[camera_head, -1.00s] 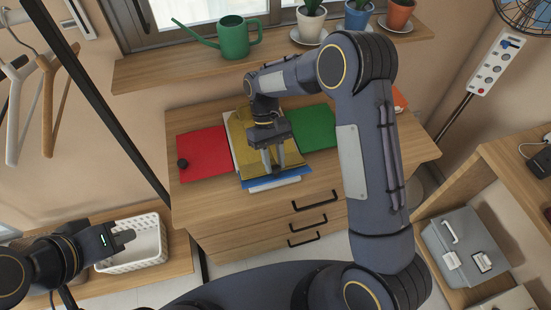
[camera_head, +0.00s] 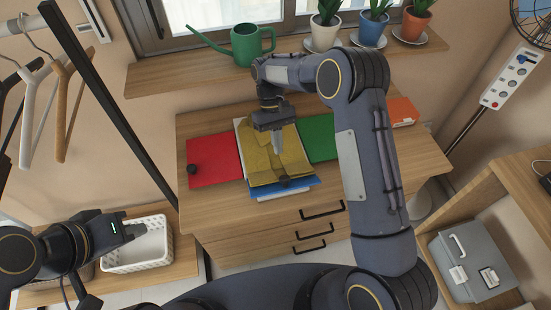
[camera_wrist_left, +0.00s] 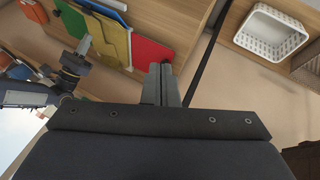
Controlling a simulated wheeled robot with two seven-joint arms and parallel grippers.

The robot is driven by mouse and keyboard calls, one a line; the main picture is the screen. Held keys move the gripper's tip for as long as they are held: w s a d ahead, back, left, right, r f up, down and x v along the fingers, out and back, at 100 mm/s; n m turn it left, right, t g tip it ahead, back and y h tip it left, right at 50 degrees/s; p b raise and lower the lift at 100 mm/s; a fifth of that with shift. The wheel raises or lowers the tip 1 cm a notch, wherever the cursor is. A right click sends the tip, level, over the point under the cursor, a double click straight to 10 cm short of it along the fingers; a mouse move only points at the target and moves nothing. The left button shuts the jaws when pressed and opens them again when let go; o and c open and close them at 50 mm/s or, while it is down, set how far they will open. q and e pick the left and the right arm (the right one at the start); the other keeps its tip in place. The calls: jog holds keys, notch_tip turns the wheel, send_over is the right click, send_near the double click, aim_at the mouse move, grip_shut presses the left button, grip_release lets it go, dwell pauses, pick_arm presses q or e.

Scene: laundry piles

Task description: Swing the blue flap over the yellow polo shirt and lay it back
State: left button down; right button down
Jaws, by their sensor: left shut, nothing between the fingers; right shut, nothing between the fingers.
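The yellow polo shirt (camera_head: 290,168) lies on the dresser top between a red cloth and a green one. A blue strip (camera_head: 285,188) shows at its front edge, under the yellow, with a white edge below it. How far the blue reaches under the shirt is hidden. My right gripper (camera_head: 278,155) is shut and empty, pointing down over the shirt; I cannot tell whether it touches. It also shows in the left wrist view (camera_wrist_left: 84,45). My left gripper (camera_head: 132,232) is shut and empty near the white basket, away from the shirt; its fingers show in the left wrist view (camera_wrist_left: 160,85).
The red cloth (camera_head: 215,162) has a small dark knob-like object (camera_head: 192,168) on it. The green cloth (camera_head: 320,140) lies close on the right, and an orange item (camera_head: 402,110) is farther right. A white basket (camera_head: 150,245) stands low at left. A shelf with plants (camera_head: 323,35) runs behind.

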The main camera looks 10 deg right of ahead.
pick_arm(q)
jog(key=w+d+f+n+g+h, duration=0.4)
jog(key=d+f+n, duration=0.1)
jog(key=d+n, duration=0.1)
pick_arm(e)
jog(key=shift+a, duration=0.15)
pick_arm(q)
jog(key=n+t+h, duration=0.4)
jog(key=n+h, duration=0.6)
jog(key=n, duration=1.7)
send_near(278, 191)
jog(key=x, duration=0.6)
jog(key=r+x, duration=0.1)
jog(key=x, duration=0.3)
jog(key=shift+r, duration=0.1)
jog(key=shift+w+a+r, duration=0.1)
jog(key=shift+w+r, duration=0.1)
jog(key=shift+w, duration=0.45)
jog(key=shift+w+r, duration=0.2)
jog(key=shift+w, duration=0.5)
jog(key=shift+w+a+r, duration=0.1)
jog(key=shift+w+r, duration=0.1)
jog(key=shift+w, duration=0.45)
pick_arm(e)
jog(key=c, duration=2.1)
grip_release()
jog(key=shift+c, duration=0.2)
jog(key=o, duration=1)
jog(key=shift+o, duration=0.2)
jog(key=shift+r, duration=0.1)
